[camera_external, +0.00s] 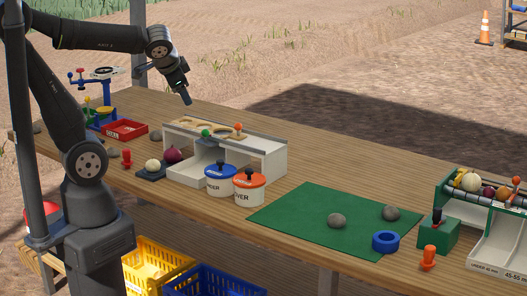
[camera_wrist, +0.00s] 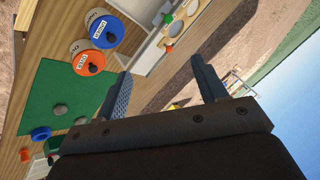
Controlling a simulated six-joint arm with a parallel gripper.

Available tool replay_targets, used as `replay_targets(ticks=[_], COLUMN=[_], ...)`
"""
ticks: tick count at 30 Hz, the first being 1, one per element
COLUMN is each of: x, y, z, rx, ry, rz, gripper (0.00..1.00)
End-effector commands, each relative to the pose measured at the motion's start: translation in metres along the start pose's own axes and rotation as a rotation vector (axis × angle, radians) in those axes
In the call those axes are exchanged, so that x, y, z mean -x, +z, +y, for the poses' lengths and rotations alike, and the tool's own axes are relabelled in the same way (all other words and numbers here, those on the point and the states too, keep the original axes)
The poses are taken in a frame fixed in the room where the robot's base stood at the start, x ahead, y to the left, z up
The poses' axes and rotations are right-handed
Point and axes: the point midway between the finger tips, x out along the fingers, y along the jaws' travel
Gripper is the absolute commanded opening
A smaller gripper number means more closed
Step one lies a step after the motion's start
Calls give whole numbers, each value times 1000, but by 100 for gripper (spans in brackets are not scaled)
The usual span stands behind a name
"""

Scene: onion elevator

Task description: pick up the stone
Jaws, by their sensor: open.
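Several grey stones are in view. One stone (camera_external: 337,220) lies on the green mat (camera_external: 290,222) near its middle, and another stone (camera_external: 391,213) lies near the mat's right side. In the wrist view the two stones on the mat show as one stone (camera_wrist: 61,110) and a second stone (camera_wrist: 80,121). My gripper (camera_external: 187,102) is up in the air above the back left of the table, far from the mat. In the wrist view my gripper (camera_wrist: 162,78) shows its two fingers apart with nothing between them.
A white sorting box (camera_external: 265,160) stands mid-table, with a blue-lidded tub (camera_external: 220,180) and an orange-lidded tub (camera_external: 249,188) in front. A blue ring (camera_external: 385,242) sits at the mat's right edge. An orange peg (camera_external: 429,258) and a green-and-white sorter (camera_external: 490,225) stand at right.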

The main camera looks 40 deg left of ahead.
Motion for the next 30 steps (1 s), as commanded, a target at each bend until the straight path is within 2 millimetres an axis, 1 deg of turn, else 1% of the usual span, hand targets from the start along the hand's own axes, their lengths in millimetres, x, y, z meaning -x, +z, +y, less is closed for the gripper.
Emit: replay_targets(ticks=[1,6,7,14,17,20,26,30], x=[-3,-12,-16,-55,-75,-96,-137,-163], y=[-15,-60,-61,-39,-26,-9,34,72], z=[-9,-37,-43,-84,-105,-129,-177,-209], rx=[-13,-56,-36,263,416,589,953,1213], ry=[-34,-151,-160,-146,-144,-145,-151,-158], rz=[0,15,2,-162,-240,-323,-478,-576], gripper=[65,65,65,65,65,65,65,65])
